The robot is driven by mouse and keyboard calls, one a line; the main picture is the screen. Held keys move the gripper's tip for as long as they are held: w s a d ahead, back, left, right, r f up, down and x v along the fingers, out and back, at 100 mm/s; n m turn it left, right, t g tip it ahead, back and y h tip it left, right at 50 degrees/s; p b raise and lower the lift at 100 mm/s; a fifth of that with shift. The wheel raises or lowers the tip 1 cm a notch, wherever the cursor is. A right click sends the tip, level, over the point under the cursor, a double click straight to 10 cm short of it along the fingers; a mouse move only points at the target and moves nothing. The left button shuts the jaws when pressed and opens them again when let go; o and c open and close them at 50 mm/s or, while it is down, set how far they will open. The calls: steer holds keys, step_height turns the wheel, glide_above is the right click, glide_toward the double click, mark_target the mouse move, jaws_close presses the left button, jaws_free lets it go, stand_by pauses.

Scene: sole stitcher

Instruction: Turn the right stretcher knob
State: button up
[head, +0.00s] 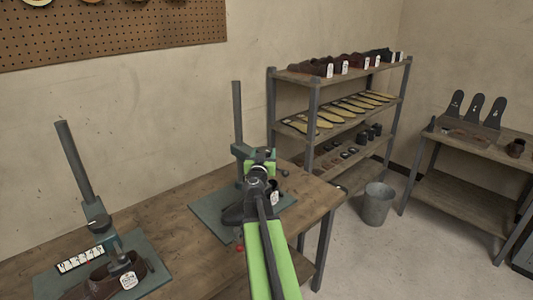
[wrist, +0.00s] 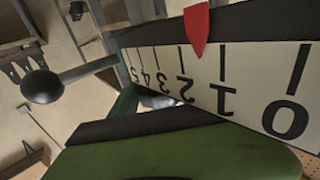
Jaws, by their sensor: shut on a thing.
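The right stretcher (head: 237,110) stands on a grey base plate at the right end of the bench. In the wrist view a black ball end (wrist: 42,87) of the knob's crossbar sticks out to the left. A white scale (wrist: 230,80) numbered from 0 upward crosses the view, and a red pointer (wrist: 196,28) has its tip between 1 and 2. A green finger (wrist: 180,152) fills the bottom. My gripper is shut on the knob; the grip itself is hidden.
The left stretcher (head: 76,175) stands at the left of the bench (head: 175,205), with a brown shoe (head: 100,280) on its plate. A shelf rack (head: 312,125) and a metal bucket (head: 378,204) are at right. A side table (head: 480,145) stands beyond them.

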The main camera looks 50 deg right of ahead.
steer(key=shift+d+m+g+h, duration=0.1)
steer(key=shift+m+g+h, duration=0.2)
steer(key=shift+m+g, duration=0.15)
steer(key=o, duration=1.4)
